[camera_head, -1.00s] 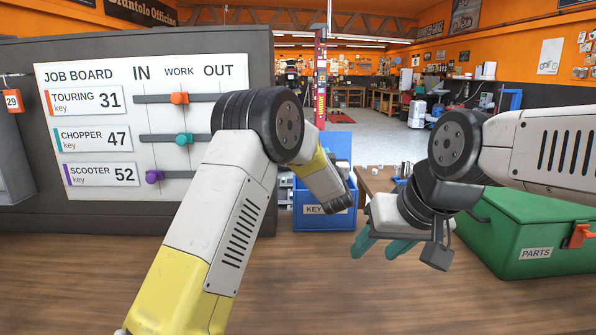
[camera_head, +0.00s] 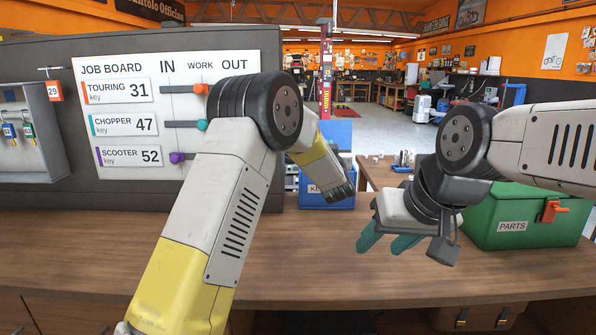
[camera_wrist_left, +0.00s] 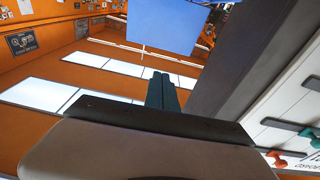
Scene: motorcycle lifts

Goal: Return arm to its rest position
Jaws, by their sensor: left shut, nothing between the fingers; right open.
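My left arm (camera_head: 228,205) rises from the bottom in front of the job board, bends at a black joint and slopes down toward the back. Its fingertips are hidden in the head view. In the left wrist view my left gripper (camera_wrist_left: 162,92) shows two teal fingers shut together with nothing between them. My right gripper (camera_head: 386,242) hangs over the wooden counter at centre right, its teal fingers apart and empty, clear of the green PARTS box.
The job board (camera_head: 120,75) has orange, teal and purple sliders. A key cabinet (camera_head: 55,120) hangs at left. A blue box (camera_head: 318,199) stands behind my left arm, the green PARTS box (camera_head: 480,228) at right. The counter's front (camera_head: 330,287) is bare.

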